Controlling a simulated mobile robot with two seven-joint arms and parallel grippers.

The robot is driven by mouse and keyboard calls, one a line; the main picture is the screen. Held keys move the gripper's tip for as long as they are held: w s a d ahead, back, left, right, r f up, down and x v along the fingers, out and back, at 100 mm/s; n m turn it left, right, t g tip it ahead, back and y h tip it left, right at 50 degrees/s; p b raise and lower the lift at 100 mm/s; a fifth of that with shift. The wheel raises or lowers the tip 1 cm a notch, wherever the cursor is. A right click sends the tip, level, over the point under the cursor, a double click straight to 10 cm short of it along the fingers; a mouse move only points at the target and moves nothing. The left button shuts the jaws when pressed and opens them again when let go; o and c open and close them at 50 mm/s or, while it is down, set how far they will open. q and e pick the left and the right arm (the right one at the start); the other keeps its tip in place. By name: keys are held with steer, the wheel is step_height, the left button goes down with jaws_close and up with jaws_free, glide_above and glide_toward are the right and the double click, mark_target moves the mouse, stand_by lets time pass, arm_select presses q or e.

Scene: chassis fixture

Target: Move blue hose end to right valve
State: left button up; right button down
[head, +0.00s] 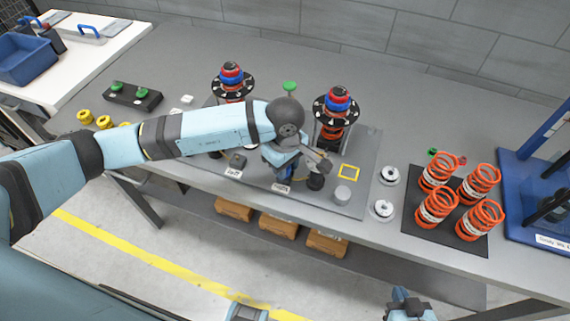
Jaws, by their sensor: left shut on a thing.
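My left arm reaches in from the left over the grey fixture plate (371,150). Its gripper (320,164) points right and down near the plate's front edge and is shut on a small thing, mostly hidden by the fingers. A black round fitting (315,182) stands just below the fingers; I cannot tell whether they touch. A dark block with a label (238,160) sits to the left. No blue hose can be made out, and I cannot tell which fitting is the right valve. My right gripper (410,306) is low at the bottom edge, away from the plate; its jaws are unclear.
Two upright assemblies with red and blue rings (232,74) (337,98) stand behind my left arm. A grey cylinder (342,195) and a yellow square outline (349,172) lie right of the gripper. Orange springs (437,205) stand on a black mat (416,222) further right.

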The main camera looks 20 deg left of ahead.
arm_select(q)
steer(key=shift+f+b, duration=0.2)
steer(key=shift+b, duration=0.3)
stand_by(0.5)
steer(key=o, duration=1)
steer(key=shift+r+p, duration=1.3)
steer(key=shift+r, duration=2.25)
